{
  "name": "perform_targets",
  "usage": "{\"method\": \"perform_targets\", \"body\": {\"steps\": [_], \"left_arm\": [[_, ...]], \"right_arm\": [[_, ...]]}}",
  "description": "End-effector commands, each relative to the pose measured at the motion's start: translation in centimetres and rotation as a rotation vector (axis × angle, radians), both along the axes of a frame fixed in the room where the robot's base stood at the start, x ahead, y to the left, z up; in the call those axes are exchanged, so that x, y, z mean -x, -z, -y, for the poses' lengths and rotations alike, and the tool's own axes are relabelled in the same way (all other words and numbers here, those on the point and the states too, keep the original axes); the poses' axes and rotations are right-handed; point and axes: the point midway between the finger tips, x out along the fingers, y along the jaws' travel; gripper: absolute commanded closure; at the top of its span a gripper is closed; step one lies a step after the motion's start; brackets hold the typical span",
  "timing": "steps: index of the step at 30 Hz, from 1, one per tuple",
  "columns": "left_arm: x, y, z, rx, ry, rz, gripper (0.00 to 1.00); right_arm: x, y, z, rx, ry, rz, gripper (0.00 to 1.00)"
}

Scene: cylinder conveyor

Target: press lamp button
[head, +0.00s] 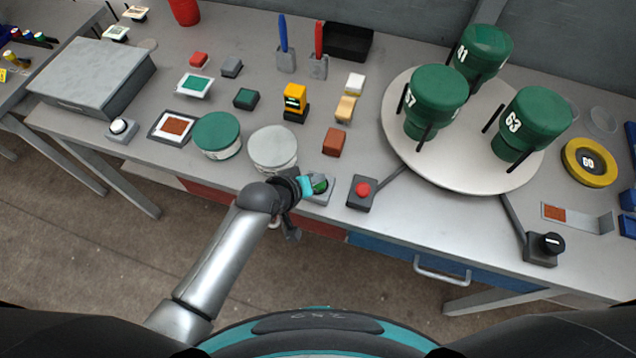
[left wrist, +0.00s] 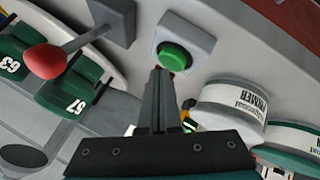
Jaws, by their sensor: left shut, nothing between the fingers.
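A green button (head: 319,184) sits on a small grey box at the table's front edge. In the left wrist view the green button (left wrist: 173,55) shows as a round cap on its pale grey box (left wrist: 188,34). My left gripper (head: 306,186) is just left of it in the head view and partly covers the box. In the left wrist view its fingers (left wrist: 160,72) are shut and empty, with the tips close to the button's near edge. I cannot tell whether they touch it. My right gripper is not in view.
A red-knobbed lever (head: 362,189) on a dark box stands right of the button; the knob (left wrist: 45,60) shows in the wrist view. A white-lidded can (head: 273,148) stands behind my left gripper. A turntable (head: 458,176) carries green containers. A white dome (head: 118,126) sits far left.

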Motion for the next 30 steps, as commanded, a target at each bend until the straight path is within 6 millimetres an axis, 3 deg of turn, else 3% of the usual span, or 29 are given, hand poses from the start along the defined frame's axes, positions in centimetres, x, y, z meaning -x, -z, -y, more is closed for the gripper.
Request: {"method": "perform_targets", "body": {"steps": [30], "left_arm": [[0.00, 0.85, 0.04, 0.000, 0.000, 0.000, 1.00]], "right_arm": [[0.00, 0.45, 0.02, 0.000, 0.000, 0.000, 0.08]]}}
